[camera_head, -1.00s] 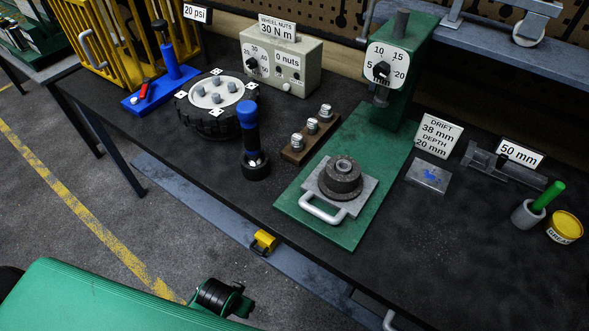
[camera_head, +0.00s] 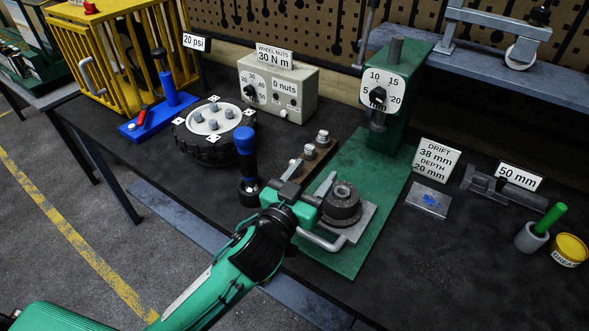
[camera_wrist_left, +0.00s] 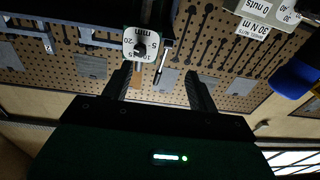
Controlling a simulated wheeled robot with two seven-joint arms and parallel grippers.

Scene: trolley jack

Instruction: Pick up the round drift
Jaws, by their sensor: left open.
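No thing is labelled "round drift"; a grey cylinder with a green handle (camera_head: 536,233) stands at the right of the bench, but I cannot tell whether it is the drift. A sign reading "DRIFT 38 mm DEPTH 20 mm" (camera_head: 436,160) stands behind a grey plate with a blue mark (camera_head: 428,200). My left gripper (camera_head: 308,180) is open over the bench, just left of the dark round hub (camera_head: 342,205) on the green press base. In the left wrist view its two fingers stand apart (camera_wrist_left: 160,88) with nothing visible between them. My right gripper is not in view.
The green press (camera_head: 395,120) with its dial rises behind the hub. A blue-handled tool (camera_head: 247,155) and a rack of nuts (camera_head: 309,155) stand close by my left gripper. A yellow grease tin (camera_head: 569,250) is at the far right. The front right bench is clear.

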